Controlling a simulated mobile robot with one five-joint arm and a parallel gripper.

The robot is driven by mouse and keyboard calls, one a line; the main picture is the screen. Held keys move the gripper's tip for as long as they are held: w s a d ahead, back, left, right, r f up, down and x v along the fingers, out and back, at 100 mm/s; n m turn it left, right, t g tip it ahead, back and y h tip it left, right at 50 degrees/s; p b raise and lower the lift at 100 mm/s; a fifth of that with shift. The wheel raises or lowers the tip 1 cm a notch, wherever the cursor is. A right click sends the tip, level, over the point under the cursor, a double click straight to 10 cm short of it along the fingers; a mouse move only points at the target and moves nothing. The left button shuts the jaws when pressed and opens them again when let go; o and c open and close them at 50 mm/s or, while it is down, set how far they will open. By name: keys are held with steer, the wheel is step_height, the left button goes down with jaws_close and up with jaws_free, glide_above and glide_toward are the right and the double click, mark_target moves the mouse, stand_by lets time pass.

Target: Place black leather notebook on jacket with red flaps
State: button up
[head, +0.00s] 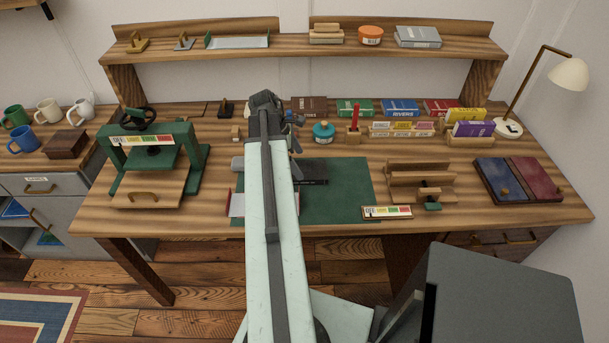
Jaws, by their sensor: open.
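A black notebook (314,172) lies on the green mat (345,195), just right of my arm; its left part is hidden by the arm. What looks like the jacket with red flaps (237,204) lies at the front left of the mat. Its pale and red left edge shows, and my arm covers its middle. My gripper (292,137) is open, beyond the notebook in the picture and partly hidden by my arm. I see nothing between its fingers, and its height above the desk is hard to tell.
A green press (150,160) stands at the left of the desk. A wooden stand (420,180) and a colour-scale plate (387,212) are right of the mat. Blue and red boards (518,180) lie far right. A teal pot (323,132), a red candle-like stick (355,118) and several books line the back.

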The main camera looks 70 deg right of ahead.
mark_target(304, 169)
steer(key=b+x, duration=0.2)
steer(key=x, duration=0.2)
steer(key=shift+r, duration=0.15)
steer(key=c, duration=1.6)
step_height(304, 169, up, 10)
steer(key=p, duration=0.9)
steer(key=shift+p, duration=0.4)
